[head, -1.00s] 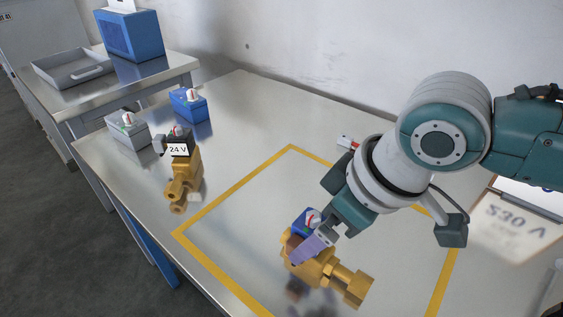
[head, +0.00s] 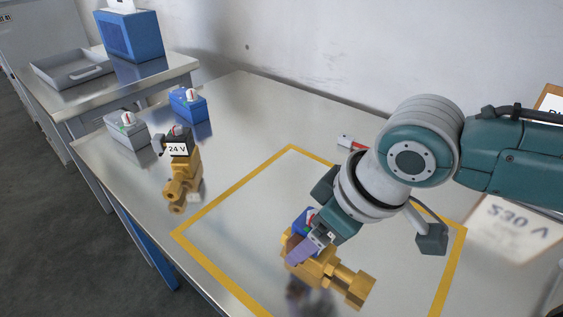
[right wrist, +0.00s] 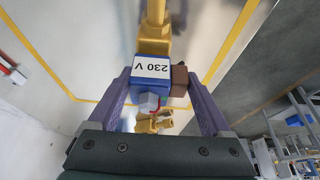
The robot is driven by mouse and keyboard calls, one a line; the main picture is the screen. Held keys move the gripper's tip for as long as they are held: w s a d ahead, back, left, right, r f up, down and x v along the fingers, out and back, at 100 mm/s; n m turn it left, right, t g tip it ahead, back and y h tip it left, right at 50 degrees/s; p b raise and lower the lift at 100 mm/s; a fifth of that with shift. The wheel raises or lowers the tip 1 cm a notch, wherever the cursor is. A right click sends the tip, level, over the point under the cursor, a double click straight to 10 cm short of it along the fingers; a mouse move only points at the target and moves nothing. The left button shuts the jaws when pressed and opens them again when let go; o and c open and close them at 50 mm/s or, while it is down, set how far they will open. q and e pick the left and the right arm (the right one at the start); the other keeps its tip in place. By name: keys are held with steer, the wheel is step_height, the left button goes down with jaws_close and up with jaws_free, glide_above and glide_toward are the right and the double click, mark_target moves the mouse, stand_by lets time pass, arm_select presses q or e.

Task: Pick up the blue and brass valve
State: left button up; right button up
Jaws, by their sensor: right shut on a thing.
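The blue and brass valve (head: 347,282) lies inside the yellow outline, near the front of the table. Its brass body points toward the lower right, with the blue head at the upper left. In the right wrist view the blue head (right wrist: 152,90) bears a white "230 V" label, seen upside down. My right gripper (head: 310,243) is at the blue head, one purple finger showing in front of it. In the right wrist view the fingers stand on either side of the head, shut on the valve. My left gripper is in no view.
A brass valve with a black "24 V" head (head: 181,170) stands left of the yellow outline (head: 237,192). Behind it are a grey box (head: 128,132) and a blue box (head: 188,104) with knobs. A second table holds a grey tray (head: 70,72) and a larger blue box (head: 130,35).

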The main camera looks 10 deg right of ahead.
jaws_close()
steer(key=shift+r, duration=0.1)
